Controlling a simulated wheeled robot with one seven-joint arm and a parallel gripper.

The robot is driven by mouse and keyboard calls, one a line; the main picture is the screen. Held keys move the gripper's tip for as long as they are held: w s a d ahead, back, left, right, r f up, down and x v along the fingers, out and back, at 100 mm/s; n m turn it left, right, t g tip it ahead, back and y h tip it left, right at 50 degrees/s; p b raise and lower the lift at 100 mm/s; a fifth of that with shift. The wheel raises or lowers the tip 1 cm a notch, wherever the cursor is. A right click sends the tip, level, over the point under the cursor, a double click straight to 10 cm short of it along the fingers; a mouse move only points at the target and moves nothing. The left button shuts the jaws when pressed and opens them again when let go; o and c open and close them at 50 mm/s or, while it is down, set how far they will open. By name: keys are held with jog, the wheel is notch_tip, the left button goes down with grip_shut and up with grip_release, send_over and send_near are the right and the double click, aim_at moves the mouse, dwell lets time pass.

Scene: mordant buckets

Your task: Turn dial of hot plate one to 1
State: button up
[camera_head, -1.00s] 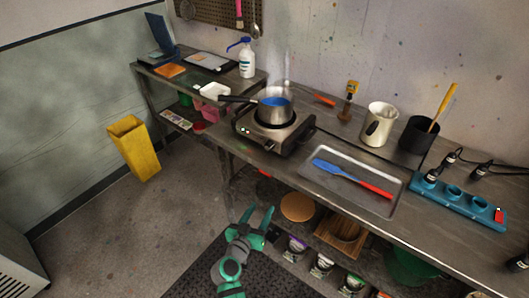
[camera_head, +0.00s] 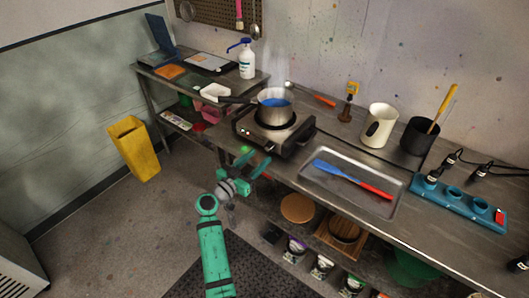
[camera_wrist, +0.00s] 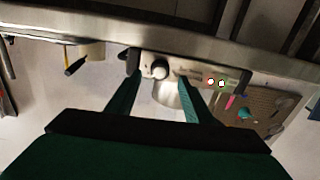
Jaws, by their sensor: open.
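The hot plate (camera_head: 292,143) stands at the front edge of the metal table, with a steaming saucepan (camera_head: 274,115) of blue liquid on it. My gripper (camera_head: 256,161) is open and empty, just in front of the hot plate's front panel. In the wrist view the panel (camera_wrist: 180,70) shows a round dial (camera_wrist: 159,69) and small lights. The dial appears between my two fingers (camera_wrist: 158,80), which seem apart from it. The dial's setting is too small to read.
A metal tray (camera_head: 346,207) with a blue-and-red spatula (camera_head: 350,178) lies to the right. A white tub (camera_head: 215,92) is near the pan's handle. A shelf below holds a wooden crate (camera_head: 343,236) and several jars. The floor at left is clear beside a yellow bin (camera_head: 134,150).

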aim_at(267, 150)
jog(key=shift+x, duration=2.35)
jog(key=shift+s, duration=0.1)
jog(key=c, duration=1)
